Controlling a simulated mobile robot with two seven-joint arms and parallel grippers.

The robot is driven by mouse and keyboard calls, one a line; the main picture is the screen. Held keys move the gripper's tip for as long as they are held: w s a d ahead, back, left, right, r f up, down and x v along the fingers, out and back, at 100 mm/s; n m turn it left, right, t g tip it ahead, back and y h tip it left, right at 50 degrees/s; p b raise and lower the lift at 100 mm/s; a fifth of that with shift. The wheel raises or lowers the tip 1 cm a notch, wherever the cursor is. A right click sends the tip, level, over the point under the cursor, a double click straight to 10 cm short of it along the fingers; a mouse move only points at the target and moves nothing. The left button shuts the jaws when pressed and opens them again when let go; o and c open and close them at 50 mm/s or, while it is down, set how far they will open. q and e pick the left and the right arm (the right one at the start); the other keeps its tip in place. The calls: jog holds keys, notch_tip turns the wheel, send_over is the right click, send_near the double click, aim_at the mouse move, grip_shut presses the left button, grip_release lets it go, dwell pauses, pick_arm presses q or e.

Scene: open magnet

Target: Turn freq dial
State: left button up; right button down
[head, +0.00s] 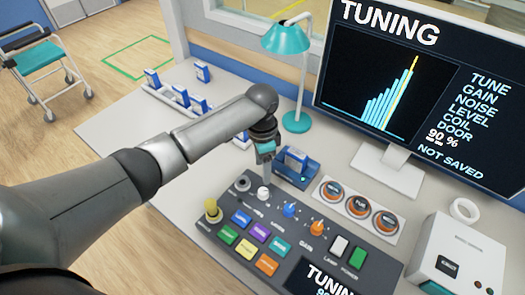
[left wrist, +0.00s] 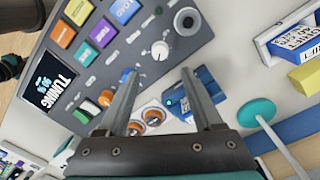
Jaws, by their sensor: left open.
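The control panel (head: 300,240) lies on the desk with a row of knobs along its far part. A white knob (head: 263,193), which looks like the freq dial, sits at the left of this row; its label is too small to read. It also shows in the left wrist view (left wrist: 160,50), with tick marks around it. My left gripper (head: 265,174) is above and just behind the white knob, pointing down. In the left wrist view its fingers (left wrist: 159,72) are spread and empty, the knob just past the tips.
A blue knob (head: 289,210) and an orange knob (head: 317,226) sit close by. A blue holder (head: 297,165) stands behind the panel, near the gripper. A teal lamp (head: 287,38), a monitor reading TUNING (head: 400,75) and a white box (head: 455,255) stand around.

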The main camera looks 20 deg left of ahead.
pick_arm(q)
jog(key=shift+w+r, duration=0.1)
jog(key=shift+r, duration=2.1)
